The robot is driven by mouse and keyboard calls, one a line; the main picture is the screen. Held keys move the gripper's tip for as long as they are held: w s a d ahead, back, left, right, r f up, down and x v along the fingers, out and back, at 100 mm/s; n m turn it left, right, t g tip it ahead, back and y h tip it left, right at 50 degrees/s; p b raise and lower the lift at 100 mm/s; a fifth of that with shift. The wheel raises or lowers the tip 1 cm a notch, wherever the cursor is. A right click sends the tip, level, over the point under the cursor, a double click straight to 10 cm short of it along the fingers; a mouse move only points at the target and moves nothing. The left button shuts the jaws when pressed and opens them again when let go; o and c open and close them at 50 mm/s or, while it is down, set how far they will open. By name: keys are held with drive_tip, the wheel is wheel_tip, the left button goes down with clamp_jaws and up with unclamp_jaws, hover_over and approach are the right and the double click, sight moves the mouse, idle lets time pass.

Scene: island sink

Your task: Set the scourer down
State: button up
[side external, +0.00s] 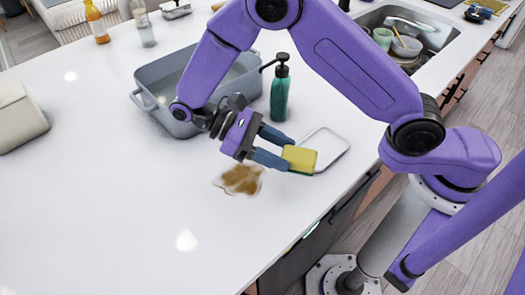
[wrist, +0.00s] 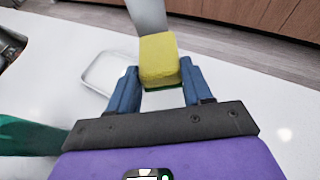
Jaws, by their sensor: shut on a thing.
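The scourer (side external: 300,158) is a yellow sponge block with a dark green underside. My gripper (side external: 279,149) is shut on it, with one blue finger on each side. In the wrist view the scourer (wrist: 159,58) sits between the fingertips (wrist: 160,84), its yellow face up. In the side view it overlaps the near left part of a shallow white tray (side external: 334,152). In the wrist view the tray (wrist: 98,82) lies to the left of the scourer. I cannot tell exactly how high the scourer is above the counter.
A teal pump bottle (side external: 279,95) stands close behind my gripper. A grey basin (side external: 158,107) is behind and left. A brown spill (side external: 240,179) lies on the white counter left of the scourer. The counter's front edge is near the tray. The left counter is mostly clear.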

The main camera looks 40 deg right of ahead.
sight(257, 140)
drive_tip(key=w+n+t+h, duration=0.1)
drive_tip(key=n+t, duration=0.1)
drive_tip(key=w+d+n+t+h, duration=0.1)
drive_tip(key=n+t+h, duration=0.1)
drive_tip(key=w+n+t+h, duration=0.1)
drive_tip(key=n+h, duration=0.1)
drive_tip(key=shift+d+r+t, duration=0.3)
drive_tip(key=shift+d+t, duration=0.1)
drive_tip(key=w+r+n+t, duration=0.2)
drive_tip(key=w+n+t, duration=0.5)
drive_tip(key=n+t, duration=0.45)
drive_tip(key=shift+w+d+f+n+t+y, duration=0.25)
drive_tip(key=shift+d+f+n+t+y, duration=0.3)
drive_tip(key=shift+f, duration=0.65)
drive_tip(key=shift+w+d+f+n+t+y, duration=0.35)
drive_tip(key=shift+f+t, duration=0.25)
drive_tip(key=shift+f, duration=0.65)
drive_tip(key=shift+w+d+f+n+t+y, duration=0.15)
drive_tip(key=shift+d+f+n+t+y, duration=0.35)
drive_tip(key=shift+f, duration=0.7)
drive_tip(key=shift+f, duration=0.55)
drive_tip(key=o, duration=1.1)
drive_tip(key=shift+a, duration=0.1)
